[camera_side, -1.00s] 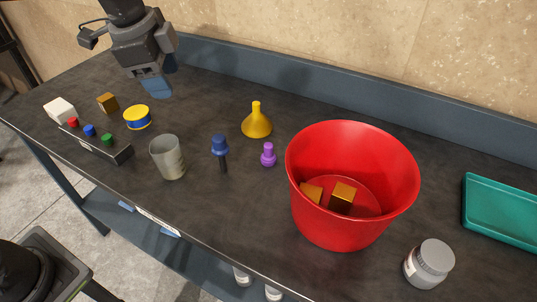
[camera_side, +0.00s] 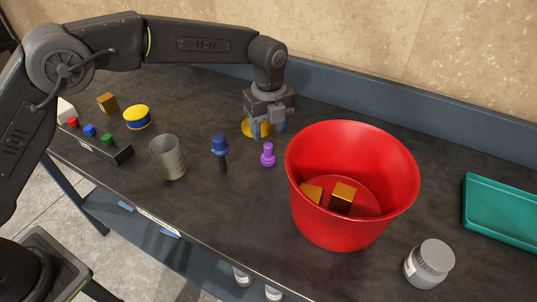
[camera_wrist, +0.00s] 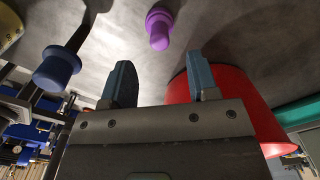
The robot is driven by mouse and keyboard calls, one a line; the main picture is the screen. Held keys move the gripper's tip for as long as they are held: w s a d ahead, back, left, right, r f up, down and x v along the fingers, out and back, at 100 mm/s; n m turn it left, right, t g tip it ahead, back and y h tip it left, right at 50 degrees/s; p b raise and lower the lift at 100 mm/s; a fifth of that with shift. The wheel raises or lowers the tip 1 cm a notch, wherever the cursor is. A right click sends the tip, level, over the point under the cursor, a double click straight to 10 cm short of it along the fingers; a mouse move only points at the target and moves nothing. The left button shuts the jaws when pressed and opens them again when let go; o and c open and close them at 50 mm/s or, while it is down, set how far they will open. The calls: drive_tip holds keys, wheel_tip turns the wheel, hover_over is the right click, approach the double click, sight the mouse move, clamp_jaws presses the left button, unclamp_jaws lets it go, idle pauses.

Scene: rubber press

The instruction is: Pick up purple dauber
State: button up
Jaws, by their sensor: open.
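The purple dauber (camera_side: 268,155) stands upright on the dark table, between the blue-topped tool and the red bucket. In the wrist view the purple dauber (camera_wrist: 158,29) shows at the top, beyond and between my fingertips. My gripper (camera_side: 267,130) is open and empty, pointing down above the table, behind the dauber in the side view and in front of the yellow funnel. It also shows in the wrist view (camera_wrist: 162,78), with its two blue-grey fingers apart. I see nothing between them.
The red bucket (camera_side: 300,160) with gold blocks (camera_side: 342,197) is close right of the dauber. A blue-topped tool (camera_side: 220,145) and a grey cup (camera_side: 165,157) stand left. The yellow funnel (camera_side: 250,129) is partly hidden. A grey jar (camera_side: 430,262) and teal tray (camera_side: 505,215) lie right.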

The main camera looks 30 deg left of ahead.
sight(268, 145)
drive_tip(key=shift+f, duration=3.15)
drive_tip(key=shift+c, duration=0.2)
clamp_jaws()
drive_tip(key=shift+r, duration=0.15)
